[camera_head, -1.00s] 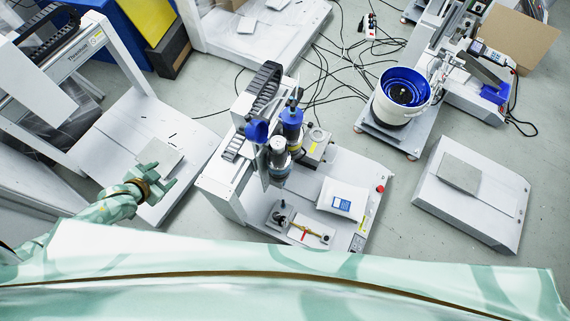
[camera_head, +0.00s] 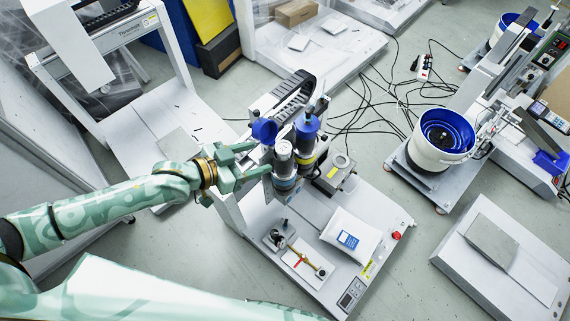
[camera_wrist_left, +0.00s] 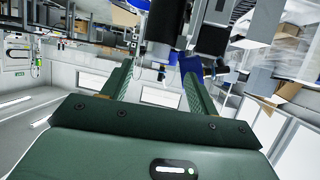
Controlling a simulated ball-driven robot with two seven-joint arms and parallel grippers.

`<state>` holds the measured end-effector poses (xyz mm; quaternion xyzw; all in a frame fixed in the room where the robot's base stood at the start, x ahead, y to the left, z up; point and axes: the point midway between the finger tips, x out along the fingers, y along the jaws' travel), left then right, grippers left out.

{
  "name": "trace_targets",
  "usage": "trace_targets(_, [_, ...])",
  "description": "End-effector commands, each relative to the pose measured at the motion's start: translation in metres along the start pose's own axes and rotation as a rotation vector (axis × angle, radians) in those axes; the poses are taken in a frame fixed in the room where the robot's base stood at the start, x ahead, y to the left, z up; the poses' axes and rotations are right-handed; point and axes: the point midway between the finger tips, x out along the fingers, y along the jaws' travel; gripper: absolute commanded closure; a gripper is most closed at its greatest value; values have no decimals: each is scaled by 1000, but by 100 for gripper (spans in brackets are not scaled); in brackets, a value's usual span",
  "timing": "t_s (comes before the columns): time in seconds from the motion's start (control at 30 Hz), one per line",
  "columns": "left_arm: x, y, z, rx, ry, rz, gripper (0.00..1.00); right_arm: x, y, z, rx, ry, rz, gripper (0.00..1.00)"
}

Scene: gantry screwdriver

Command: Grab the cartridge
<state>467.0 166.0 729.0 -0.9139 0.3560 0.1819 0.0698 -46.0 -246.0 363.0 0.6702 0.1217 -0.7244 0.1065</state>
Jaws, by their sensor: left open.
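My left gripper (camera_head: 262,160) reaches in from the left, its fingers spread. Its fingertips are close to the left side of the gantry's screwdriver head, at the upright cylinders. One cylinder has a silver top (camera_head: 283,157); the other has a blue top (camera_head: 307,133). I cannot tell which of these is the cartridge. In the left wrist view the open fingers (camera_wrist_left: 158,78) point at dark and grey cylinders (camera_wrist_left: 163,28), which hang just beyond and above the tips. Nothing is seen held. Contact cannot be told. My right gripper is not in view.
The gantry's white base (camera_head: 335,203) bears a white packet (camera_head: 350,236) and a small red-and-brass fixture (camera_head: 303,258). A bowl feeder (camera_head: 440,140) stands at right, a white-topped unit (camera_head: 500,255) at lower right. Black cables (camera_head: 375,110) cross the floor behind.

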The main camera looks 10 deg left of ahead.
Motion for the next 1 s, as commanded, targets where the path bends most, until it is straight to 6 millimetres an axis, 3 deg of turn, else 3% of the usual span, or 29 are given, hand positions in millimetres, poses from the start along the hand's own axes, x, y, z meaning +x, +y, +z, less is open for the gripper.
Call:
trace_targets(0.23, [24,1,1,-1,-1,0,40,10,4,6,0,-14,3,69])
trace_targets(0.5, [66,3,3,0,-3,0,40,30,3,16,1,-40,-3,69])
trace_targets(0.77, [70,3,-1,2,-1,0,40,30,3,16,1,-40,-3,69])
trace_targets(0.8, [70,3,-1,2,-1,0,43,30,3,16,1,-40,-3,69])
trace_targets(1.0, [69,3,-1,2,-1,-1,99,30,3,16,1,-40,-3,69])
